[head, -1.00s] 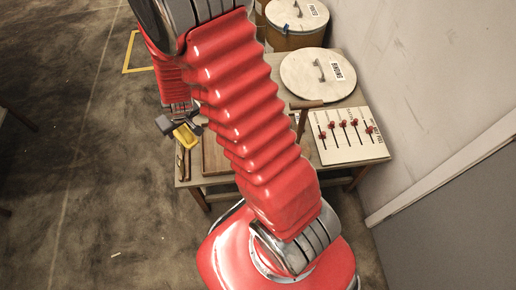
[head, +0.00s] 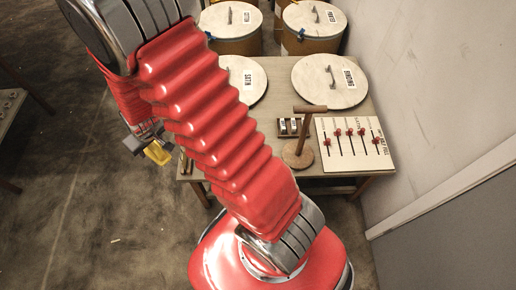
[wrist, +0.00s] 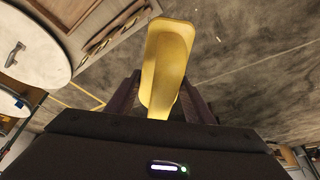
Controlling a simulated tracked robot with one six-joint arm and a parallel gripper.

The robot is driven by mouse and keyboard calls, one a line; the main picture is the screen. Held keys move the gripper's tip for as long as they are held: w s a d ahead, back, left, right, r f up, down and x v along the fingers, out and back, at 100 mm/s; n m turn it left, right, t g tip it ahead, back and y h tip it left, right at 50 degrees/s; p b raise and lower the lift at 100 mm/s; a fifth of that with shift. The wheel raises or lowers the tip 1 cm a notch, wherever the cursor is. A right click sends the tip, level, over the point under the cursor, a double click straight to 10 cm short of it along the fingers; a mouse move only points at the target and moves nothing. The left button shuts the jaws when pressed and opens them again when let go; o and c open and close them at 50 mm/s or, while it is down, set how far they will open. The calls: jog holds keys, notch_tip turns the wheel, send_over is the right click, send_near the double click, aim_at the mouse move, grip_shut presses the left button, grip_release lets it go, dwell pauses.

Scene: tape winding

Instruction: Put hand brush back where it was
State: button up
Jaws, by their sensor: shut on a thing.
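The hand brush shows as a yellow piece (head: 157,152) at the left of the head view, beside the table's left edge. It is held off the surface, over the floor in the picture. In the wrist view its yellow body (wrist: 167,60) stands up between the dark fingers. My gripper (head: 142,136) is shut on it; the gripper also shows in the wrist view (wrist: 160,105). The bristles cannot be made out. My red arm hides part of the table (head: 285,68).
A wooden T-handled stand (head: 299,150), a board with red sliders (head: 352,143) and two round lids (head: 330,82) occupy the table. Lidded drums (head: 313,40) stand behind. A wall (head: 420,110) closes off the right. Open floor (head: 70,220) lies left.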

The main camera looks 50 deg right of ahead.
jog(key=shift+w+a, duration=0.1)
dwell(0.3)
jog(key=s+d+f+m+h, duration=0.1)
jog(key=s+d+f+m, duration=0.25)
jog(key=d, duration=0.75)
jog(key=s+d+f+m+h, duration=0.15)
jog(key=d+f, duration=0.25)
jog(key=d, duration=0.7)
jog(key=s+d+f+m, duration=0.2)
jog(key=s+d+f, duration=0.1)
jog(key=s+d, duration=0.4)
jog(key=s+d+f+m+g, duration=0.1)
jog(key=s+d+f+m, duration=0.1)
jog(key=s+d, duration=0.6)
jog(key=shift+d+f+m+h, duration=0.2)
jog(key=shift+f+m+h, duration=0.25)
jog(key=shift+f, duration=0.25)
jog(key=shift+f, duration=2.9)
